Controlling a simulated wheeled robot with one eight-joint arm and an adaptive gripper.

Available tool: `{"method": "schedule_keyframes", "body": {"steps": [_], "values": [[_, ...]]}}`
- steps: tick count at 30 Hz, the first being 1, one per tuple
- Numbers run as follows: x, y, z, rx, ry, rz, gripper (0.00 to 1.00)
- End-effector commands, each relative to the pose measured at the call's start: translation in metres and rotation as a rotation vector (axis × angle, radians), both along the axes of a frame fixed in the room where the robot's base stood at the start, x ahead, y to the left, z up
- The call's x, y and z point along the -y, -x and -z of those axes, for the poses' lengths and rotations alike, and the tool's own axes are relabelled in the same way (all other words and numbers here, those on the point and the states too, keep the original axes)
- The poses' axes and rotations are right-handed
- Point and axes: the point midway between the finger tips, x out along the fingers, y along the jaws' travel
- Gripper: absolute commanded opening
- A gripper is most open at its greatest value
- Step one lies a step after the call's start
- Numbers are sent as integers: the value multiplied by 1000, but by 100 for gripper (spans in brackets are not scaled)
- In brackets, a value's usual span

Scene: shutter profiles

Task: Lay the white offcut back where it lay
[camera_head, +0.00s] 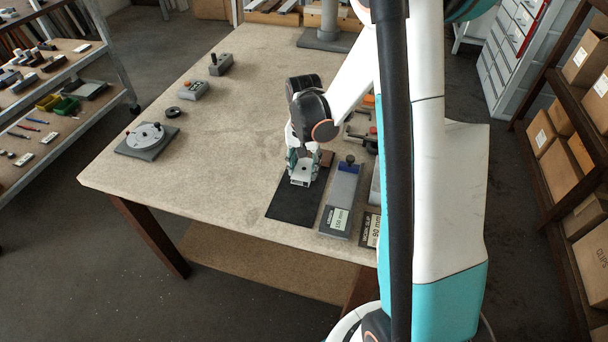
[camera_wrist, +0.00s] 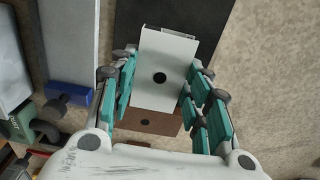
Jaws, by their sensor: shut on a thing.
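The white offcut (camera_head: 300,181), a short profile piece with a dark round hole, is between the fingers of my gripper (camera_head: 303,168). In the wrist view the white offcut (camera_wrist: 168,60) lies between the teal finger pads, and my gripper (camera_wrist: 160,95) is shut on it. It is over the dark mat (camera_head: 288,208); I cannot tell whether it touches it. A brown piece (camera_wrist: 150,119) with a dark hole shows just behind the offcut, nearer the palm; it also shows in the head view (camera_head: 327,157), partly hidden by my gripper.
Just right of the mat stands a grey stop block (camera_head: 342,190) labelled 150 mm, with another labelled 90 mm (camera_head: 372,229) beside it, partly hidden by my arm. A round turntable fixture (camera_head: 147,138) and small control boxes (camera_head: 194,90) sit at left.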

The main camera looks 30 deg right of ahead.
Motion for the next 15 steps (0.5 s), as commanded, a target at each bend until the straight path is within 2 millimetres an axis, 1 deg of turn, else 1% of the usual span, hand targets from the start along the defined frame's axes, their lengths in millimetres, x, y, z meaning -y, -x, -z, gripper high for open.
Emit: {"method": "schedule_keyframes", "body": {"steps": [1, 3, 6, 15], "values": [[0, 0, 9, 0, 0, 0, 16], [0, -1, 21, 0, 0, 0, 16], [0, 0, 33, 0, 0, 0, 16], [0, 0, 34, 0, 0, 0, 16]]}}
